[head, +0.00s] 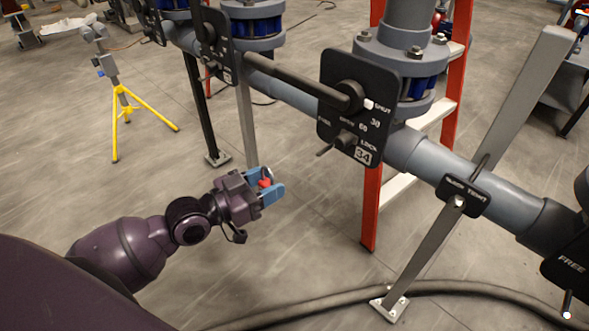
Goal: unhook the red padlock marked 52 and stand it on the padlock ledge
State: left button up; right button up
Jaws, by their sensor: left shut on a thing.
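My left gripper (272,186), with blue fingertips, is shut on a small red padlock (265,183). The padlock is held in the open air over the floor, left of and below the valve plate marked 34, and apart from it. Its silver shackle shows at the top between the fingers. The fingers partly cover the body, and any number on it is too small to read. The padlock ledge cannot be made out in this view. My right gripper is not in view.
A grey pipe (427,160) runs across, carrying a valve plate (337,92) marked 34 with a long dark handle. A red ladder (371,205) stands behind. A slanted grey post (425,258) supports the pipe. A black hose (330,301) lies on the floor. A yellow tripod (124,108) stands far left.

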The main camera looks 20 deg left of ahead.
pick_arm(q)
jog(key=shift+s+a+r+p, duration=0.25)
jog(key=shift+s+a+r, duration=0.1)
jog(key=shift+s, duration=0.25)
jog(key=shift+s+a+r+p, duration=0.2)
jog(key=shift+s+a+p, duration=0.15)
jog(key=shift+s, duration=0.2)
jog(key=shift+s+a+r+p, duration=0.2)
jog(key=shift+s+a+r, duration=0.15)
jog(key=shift+s, duration=0.25)
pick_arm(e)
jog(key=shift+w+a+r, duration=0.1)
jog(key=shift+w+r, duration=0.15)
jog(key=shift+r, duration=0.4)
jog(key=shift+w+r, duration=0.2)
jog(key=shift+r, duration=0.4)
pick_arm(q)
jog(key=shift+s+f, duration=0.1)
jog(key=d+p+v, duration=0.1)
jog(key=v, duration=0.5)
jog(key=shift+s+a+p, duration=0.15)
jog(key=shift+s+p, duration=0.25)
jog(key=shift+s, duration=0.25)
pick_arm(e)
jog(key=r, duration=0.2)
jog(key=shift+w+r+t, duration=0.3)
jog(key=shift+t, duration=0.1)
